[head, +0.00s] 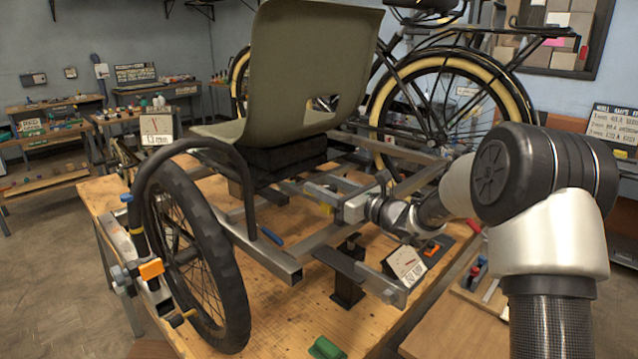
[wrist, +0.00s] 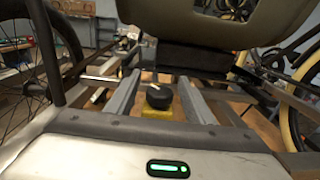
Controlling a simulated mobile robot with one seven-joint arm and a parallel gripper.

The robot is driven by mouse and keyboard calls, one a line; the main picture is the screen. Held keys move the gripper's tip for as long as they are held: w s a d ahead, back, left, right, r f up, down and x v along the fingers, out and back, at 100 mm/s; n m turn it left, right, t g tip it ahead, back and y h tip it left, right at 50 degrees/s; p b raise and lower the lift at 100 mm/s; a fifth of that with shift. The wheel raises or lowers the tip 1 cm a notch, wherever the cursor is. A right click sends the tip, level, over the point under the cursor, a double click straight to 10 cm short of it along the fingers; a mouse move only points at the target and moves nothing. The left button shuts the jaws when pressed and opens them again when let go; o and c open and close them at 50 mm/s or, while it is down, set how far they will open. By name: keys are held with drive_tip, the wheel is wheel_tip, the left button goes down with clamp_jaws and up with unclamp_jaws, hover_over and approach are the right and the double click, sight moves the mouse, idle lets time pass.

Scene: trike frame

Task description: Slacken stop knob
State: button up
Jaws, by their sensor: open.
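The stop knob (wrist: 158,97) is black and round with a pale pointer line on top, and sits on a yellow block (wrist: 158,113) in the wrist view. My gripper (wrist: 160,78) is open, with one grey finger on each side of the knob in the picture. I see gaps between the knob and both fingers; whether the knob lies at finger depth is unclear. In the head view my gripper (head: 314,192) reaches in from the right beside the trike frame under the seat. A bit of the yellow block (head: 325,208) shows there; the knob cannot be made out.
The seat (head: 305,75) overhangs close beyond my fingers. Frame tubes (head: 270,258) and the front wheel (head: 195,265) stand to the left. A black stand (head: 348,285) and a tilted white sign (head: 407,265) are below my wrist. Bare wooden tabletop (head: 275,325) lies in front.

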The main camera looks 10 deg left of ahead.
drive_tip(key=shift+x, duration=1.25)
drive_tip(key=c, duration=1)
drive_tip(key=shift+c, duration=0.2)
drive_tip(key=shift+r+g+p, duration=0.1)
drive_tip(key=shift+g+p, duration=0.2)
drive_tip(key=shift+p, duration=0.1)
drive_tip(key=shift+s+a+r+n+g+y+p, duration=0.1)
drive_tip(key=shift+s+n+g+y+p, duration=0.15)
drive_tip(key=shift+n+g+y+p, duration=0.75)
drive_tip(key=shift+s+a+n+g+y+p, duration=0.1)
drive_tip(key=shift+s+n+g+y+p, duration=0.2)
drive_tip(key=shift+n+g, duration=0.6)
drive_tip(key=shift+s+a+n+g+y+p, duration=0.15)
drive_tip(key=shift+n+g+y+p, duration=0.3)
drive_tip(key=shift+g, duration=0.7)
drive_tip(key=shift+s+n+g+y+p, duration=0.3)
drive_tip(key=shift+n+g, duration=0.45)
drive_tip(key=shift+g, duration=0.3)
